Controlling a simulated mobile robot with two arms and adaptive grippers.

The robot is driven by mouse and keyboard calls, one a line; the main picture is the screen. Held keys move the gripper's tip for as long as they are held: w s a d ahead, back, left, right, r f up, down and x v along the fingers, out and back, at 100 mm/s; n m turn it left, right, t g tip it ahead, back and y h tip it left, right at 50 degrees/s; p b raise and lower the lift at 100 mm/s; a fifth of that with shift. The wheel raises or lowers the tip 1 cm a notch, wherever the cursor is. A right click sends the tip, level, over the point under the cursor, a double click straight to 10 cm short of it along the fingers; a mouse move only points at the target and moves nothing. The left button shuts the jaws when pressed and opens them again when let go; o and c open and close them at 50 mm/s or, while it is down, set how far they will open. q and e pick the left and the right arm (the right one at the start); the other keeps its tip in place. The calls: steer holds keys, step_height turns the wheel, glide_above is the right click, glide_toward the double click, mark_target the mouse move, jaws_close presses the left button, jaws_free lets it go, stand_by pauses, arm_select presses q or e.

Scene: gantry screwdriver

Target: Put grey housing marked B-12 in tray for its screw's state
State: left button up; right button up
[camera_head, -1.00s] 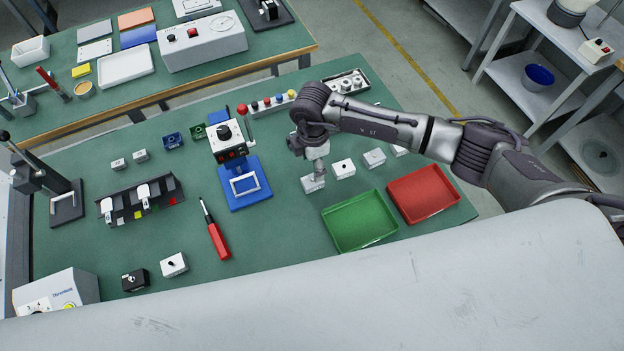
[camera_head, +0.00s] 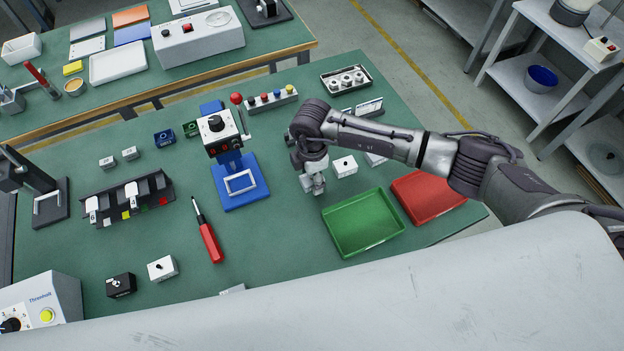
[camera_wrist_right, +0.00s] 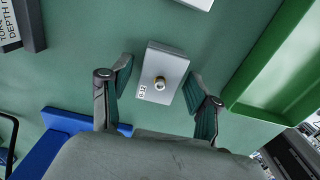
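The grey housing marked B-12 (camera_wrist_right: 174,71) shows in the right wrist view with its label and a bright screw head standing up on top. My right gripper (camera_wrist_right: 160,76) is open, with one finger on each side of the housing and a visible gap at the left finger. In the head view my right gripper (camera_head: 313,186) is low over the table and largely hides this housing. The green tray (camera_head: 363,224) is just right of it, and the red tray (camera_head: 425,196) lies further right, partly behind my arm. My left gripper is out of view.
A white housing (camera_head: 344,166) sits behind the green tray, with another partly hidden beside it. A blue screwdriver stand (camera_head: 240,185) is left of my right gripper. A red screwdriver (camera_head: 209,238) and a black rack (camera_head: 127,203) lie further left.

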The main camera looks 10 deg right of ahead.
jaws_close()
step_height(320, 180, up, 6)
steer(key=p, duration=0.5)
stand_by(0.5)
